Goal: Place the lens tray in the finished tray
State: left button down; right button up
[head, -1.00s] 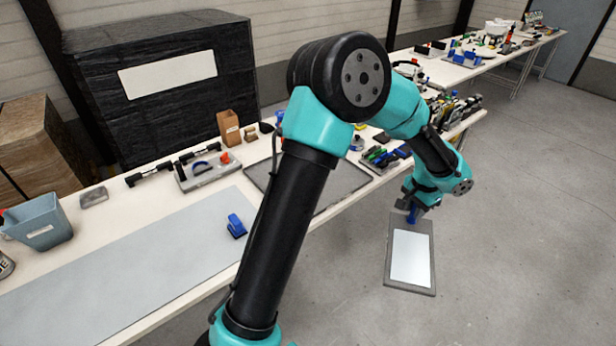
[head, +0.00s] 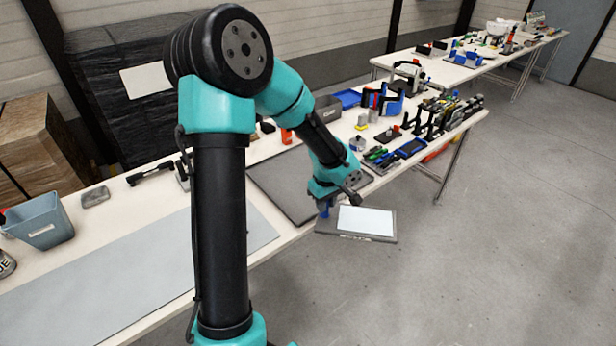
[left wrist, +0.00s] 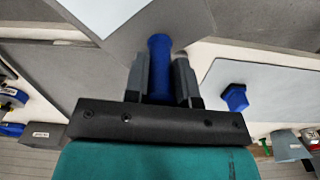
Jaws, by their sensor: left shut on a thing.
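The lens tray (head: 355,237) is a flat grey slab with a pale white panel on top and a blue handle (left wrist: 159,68) at one end. My left gripper (head: 328,205) is shut on this blue handle, one finger on each side in the left wrist view (left wrist: 160,80). The slab is held nearly level beside the table's front edge, mostly over the floor. A flat dark grey tray (head: 283,185) lies on the table just left of it, looking empty; it may be the finished tray, but no label shows. My right gripper is out of view.
A pale mat (head: 100,270) covers the near table. A blue piece (left wrist: 235,97) sits on it in the left wrist view. A blue-grey bin (head: 40,222) stands at left. Several tools and holders (head: 410,148) crowd the table beyond the dark tray. The floor at right is clear.

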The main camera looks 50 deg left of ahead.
pick_arm(q)
jog(key=s+a+n, duration=0.5)
jog(key=s+n, duration=0.5)
jog(key=shift+s+a+f, duration=0.25)
jog(key=shift+f, duration=0.05)
jog(key=w+a+f, duration=0.1)
jog(key=w+a, duration=0.7)
jog(key=a, duration=0.4)
jog(key=shift+w+a+f, duration=0.15)
jog(key=shift+w+f, duration=0.05)
jog(key=shift+w, duration=0.2)
jog(key=shift+w+a, duration=0.1)
jog(key=shift+w+a+f, duration=0.1)
jog(key=shift+a+f, duration=0.05)
jog(key=shift+f, duration=0.75)
jog(key=shift+w+a+f, duration=0.1)
jog(key=shift+f, duration=0.9)
jog(key=c, duration=0.9)
grip_release()
jog(key=shift+c, duration=0.2)
